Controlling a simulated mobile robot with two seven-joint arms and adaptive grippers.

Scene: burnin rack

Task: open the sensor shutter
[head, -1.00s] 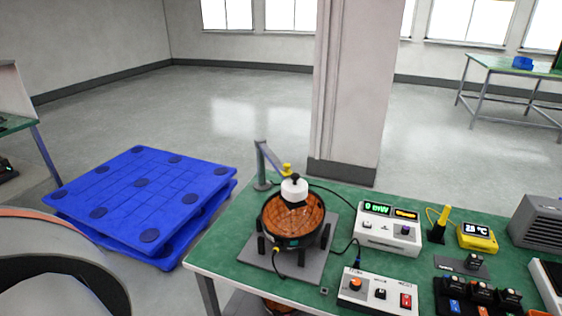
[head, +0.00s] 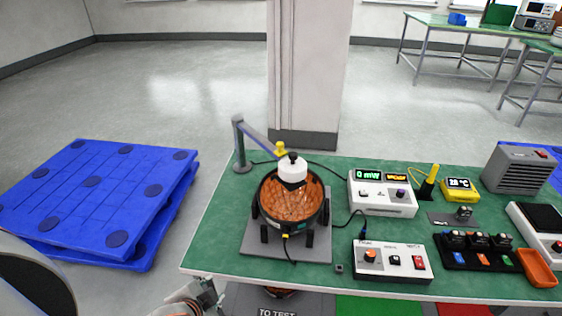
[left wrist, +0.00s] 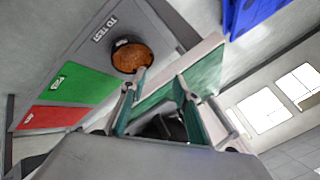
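A white cylindrical head with a black knob (head: 292,170) sits over a round black-rimmed copper-coloured unit (head: 290,202) on a grey plate. A blue-grey arm (head: 256,137) with a yellow end piece (head: 280,148) reaches over from a post beside it. I cannot tell which part is the shutter. The white meter box (head: 382,193) reads 0 mW in green. My left gripper (head: 203,299) is low, in front of the table's front edge, apart from these things. In the left wrist view its fingers (left wrist: 160,80) are spread with nothing between them. My right gripper is not in view.
A control box (head: 393,261) with orange, black and red controls stands in front of the meter. A yellow thermometer (head: 461,190), a black tray (head: 478,252) and a grey heater-like box (head: 519,168) are further right. Blue pallets (head: 95,200) lie on the floor at left.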

